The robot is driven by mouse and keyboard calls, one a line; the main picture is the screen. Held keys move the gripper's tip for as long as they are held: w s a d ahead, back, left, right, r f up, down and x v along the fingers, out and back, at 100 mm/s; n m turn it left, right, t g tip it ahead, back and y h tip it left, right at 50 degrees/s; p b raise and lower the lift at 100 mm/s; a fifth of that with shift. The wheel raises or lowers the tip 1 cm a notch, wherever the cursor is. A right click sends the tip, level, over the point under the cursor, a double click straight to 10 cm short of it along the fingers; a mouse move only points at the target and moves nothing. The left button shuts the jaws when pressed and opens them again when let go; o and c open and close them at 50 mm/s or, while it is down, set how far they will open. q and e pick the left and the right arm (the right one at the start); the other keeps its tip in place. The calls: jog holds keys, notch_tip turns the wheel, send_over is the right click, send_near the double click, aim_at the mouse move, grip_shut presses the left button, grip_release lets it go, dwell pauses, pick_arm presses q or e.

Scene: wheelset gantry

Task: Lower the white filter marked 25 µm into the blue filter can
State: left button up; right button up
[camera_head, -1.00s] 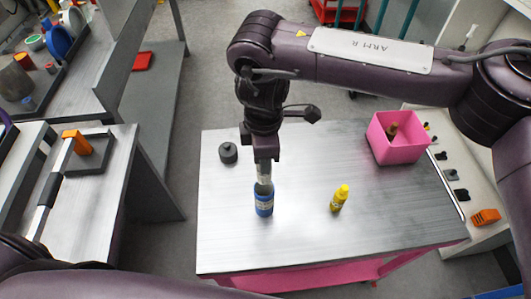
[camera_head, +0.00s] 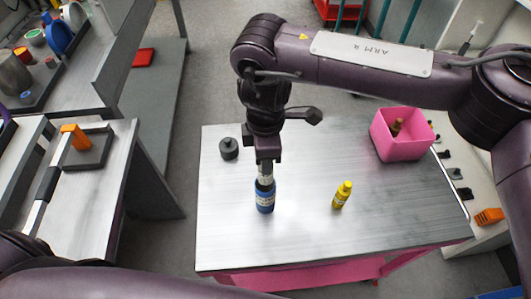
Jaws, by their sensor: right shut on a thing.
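The blue filter can (camera_head: 265,202) stands upright on the metal table, left of its middle. My right gripper (camera_head: 265,168) is directly above it, pointing down, and is shut on the white filter (camera_head: 265,173). Only a short pale piece of the filter shows between the fingers and the can. Its lower end is hidden at the can's mouth, so how deep it sits inside is hard to tell. The 25 µm marking is too small to read. My left gripper is not in view; only part of my left arm shows at the lower left.
A black round cap (camera_head: 229,149) lies left of my right gripper. A yellow bottle (camera_head: 342,194) stands right of the can. A pink bin (camera_head: 402,146) holding a brown item is at the back right. The table's front (camera_head: 320,250) is clear.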

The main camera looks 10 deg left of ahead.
aim_at(265, 177)
jog(key=shift+f+b, duration=2.3)
jog(key=shift+f, duration=1)
jog(key=shift+f+b, duration=0.75)
jog(key=shift+f, duration=0.3)
jog(key=o, duration=1.1)
jog(key=shift+c, duration=0.2)
jog(key=shift+r, duration=0.1)
notch_tip(265, 177, up, 8)
jog(key=shift+f+b, duration=0.15)
jog(key=shift+b, duration=0.25)
jog(key=shift+s+f, duration=0.1)
